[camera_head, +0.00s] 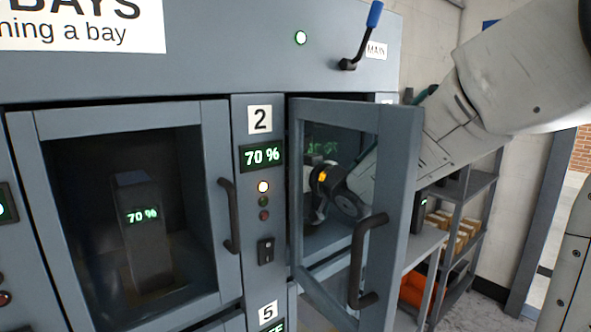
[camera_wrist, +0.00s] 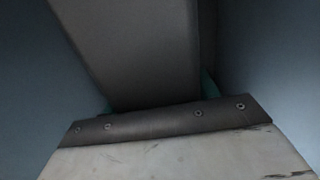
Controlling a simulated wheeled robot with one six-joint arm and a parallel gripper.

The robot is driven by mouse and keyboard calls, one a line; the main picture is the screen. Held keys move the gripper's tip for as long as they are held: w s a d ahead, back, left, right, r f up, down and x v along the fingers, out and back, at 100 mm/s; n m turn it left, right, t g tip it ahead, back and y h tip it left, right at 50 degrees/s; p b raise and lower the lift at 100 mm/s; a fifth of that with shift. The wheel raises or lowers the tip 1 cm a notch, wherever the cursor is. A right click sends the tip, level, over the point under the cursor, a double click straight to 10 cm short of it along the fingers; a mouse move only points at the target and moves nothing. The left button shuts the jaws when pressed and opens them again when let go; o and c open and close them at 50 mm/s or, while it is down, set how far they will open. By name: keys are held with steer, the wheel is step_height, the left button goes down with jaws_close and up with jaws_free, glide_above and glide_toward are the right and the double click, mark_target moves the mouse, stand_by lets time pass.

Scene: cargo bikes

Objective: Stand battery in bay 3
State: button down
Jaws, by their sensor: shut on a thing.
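The open glass door (camera_head: 397,190) swings out to the right of the pillar marked 2. My arm reaches behind it, and my gripper (camera_head: 318,205) shows through its pane, partly dark, at the opening of the bay there. That bay's own number is hidden, so I cannot read it as 3. In the wrist view a dark grey battery (camera_wrist: 140,50) fills the space ahead of my gripper, which is shut on it. Small green bits show beside the battery. Its lower end and the bay floor are hidden, so I cannot tell whether it touches down.
A closed door (camera_head: 225,215) at left covers a bay with a standing battery (camera_head: 145,235) reading 70 %. A blue-tipped lever (camera_head: 362,38) sits above the open door. A shelf (camera_head: 470,187) with boxes and orange things stands at right. The open door stands close to my arm.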

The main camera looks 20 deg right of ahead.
steer(key=shift+w+a+f, duration=0.1)
steer(key=shift+w+f, duration=0.1)
steer(key=shift+f, duration=0.6)
steer(key=shift+w+a+f, duration=0.1)
steer(key=shift+w+f, duration=0.05)
steer(key=shift+f, duration=0.65)
steer(key=shift+f, duration=0.25)
steer(key=shift+c, duration=2.1)
jaws_free()
steer(key=shift+f, duration=0.1)
